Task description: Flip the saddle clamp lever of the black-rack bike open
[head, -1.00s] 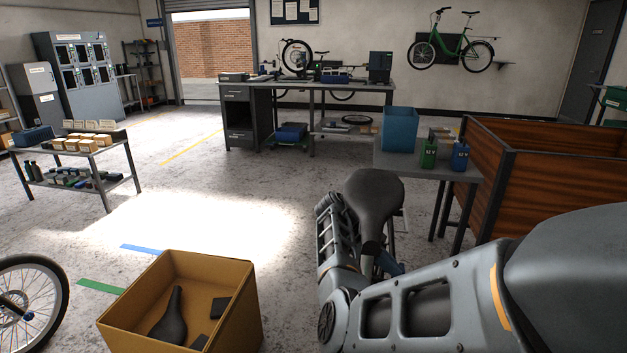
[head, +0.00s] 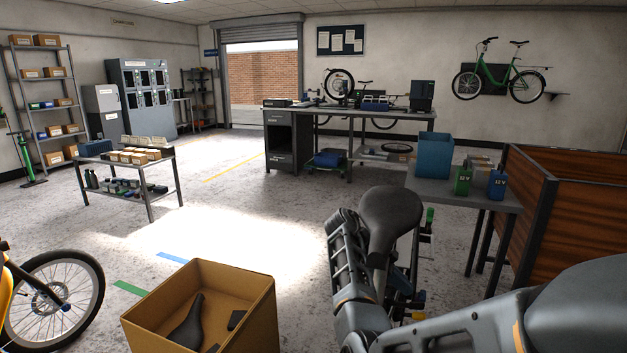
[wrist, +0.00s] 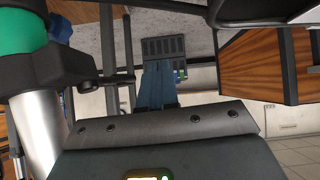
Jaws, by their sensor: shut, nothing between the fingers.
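A dark saddle (head: 390,215) stands on its post beside my arm in the head view. In the wrist view, a black clamp collar (wrist: 48,80) sits between a silver post (wrist: 38,130) and a green tube (wrist: 22,35). A dark piece sticks out from the collar to the right; I cannot tell surely whether it is the lever or how it is set. My gripper (wrist: 160,60) is shut and empty, to the right of the collar and apart from it in the picture. In the head view its fingers are hidden behind the saddle and my arm.
A cardboard box (head: 255,310) with a loose saddle stands at front left, near a yellow bike's wheel (head: 55,295). Open floor lies at middle left.

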